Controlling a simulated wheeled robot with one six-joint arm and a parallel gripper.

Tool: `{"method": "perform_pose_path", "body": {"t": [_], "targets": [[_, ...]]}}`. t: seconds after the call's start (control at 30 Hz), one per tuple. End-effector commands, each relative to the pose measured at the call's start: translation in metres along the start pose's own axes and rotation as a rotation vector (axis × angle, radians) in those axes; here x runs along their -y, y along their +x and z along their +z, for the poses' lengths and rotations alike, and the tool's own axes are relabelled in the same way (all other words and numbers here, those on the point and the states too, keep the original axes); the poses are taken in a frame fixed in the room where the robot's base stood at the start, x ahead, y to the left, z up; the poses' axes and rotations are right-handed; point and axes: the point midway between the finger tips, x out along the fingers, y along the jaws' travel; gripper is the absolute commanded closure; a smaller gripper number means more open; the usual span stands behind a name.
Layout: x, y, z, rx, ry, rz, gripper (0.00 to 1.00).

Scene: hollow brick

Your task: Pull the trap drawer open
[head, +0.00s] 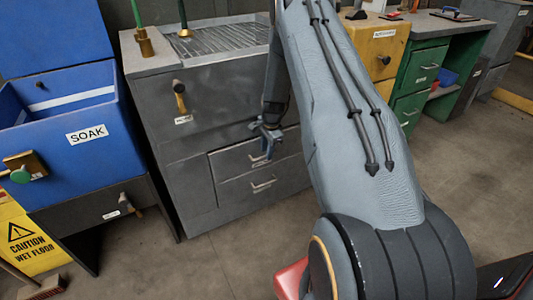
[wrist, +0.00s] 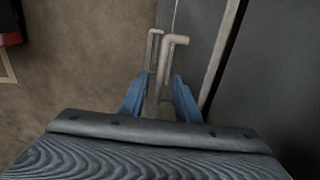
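The grey cabinet (head: 160,110) has two drawers at its lower right. The upper drawer (head: 232,161) and the lower drawer (head: 235,188) both look closed. No readable label shows which is the trap drawer. The lower drawer's bar handle (head: 264,185) is in plain view. My gripper (head: 267,148) is in front of the upper drawer and partly hides its handle. In the wrist view, the blue fingers of my gripper (wrist: 160,98) are apart. A near bar handle (wrist: 174,41) reaches down between them, with another handle (wrist: 153,48) beyond. I cannot tell whether the fingers touch it.
A blue SOAK bin (head: 70,110) stands left of the cabinet, above a dark drawer unit (head: 95,211). A yellow caution sign (head: 28,238) is at the far left. The floor (head: 215,255) before the drawers is clear. A green desk (head: 425,65) is at right.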

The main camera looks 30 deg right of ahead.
Motion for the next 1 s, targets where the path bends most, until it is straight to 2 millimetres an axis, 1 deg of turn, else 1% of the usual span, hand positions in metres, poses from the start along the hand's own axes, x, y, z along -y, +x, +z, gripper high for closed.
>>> {"method": "perform_pose_path", "body": {"t": [0.03, 0.17, 0.43, 0.57, 0.6, 1.0], "targets": [[0.0000, 0.0054, 0.0001, 0.000, 0.000, 0.000, 0.71], [0.0000, 0.0117, 0.0002, 0.000, 0.000, 0.000, 0.71], [0.0000, 0.0126, 0.0003, 0.000, -0.001, 0.000, 0.71], [0.0000, 0.0125, 0.0003, 0.000, -0.001, 0.000, 0.93], [0.0000, 0.0125, 0.0003, 0.000, -0.001, 0.000, 0.99], [-0.0025, 0.0115, 0.0003, 0.000, 0.000, 0.001, 1.00]]}}
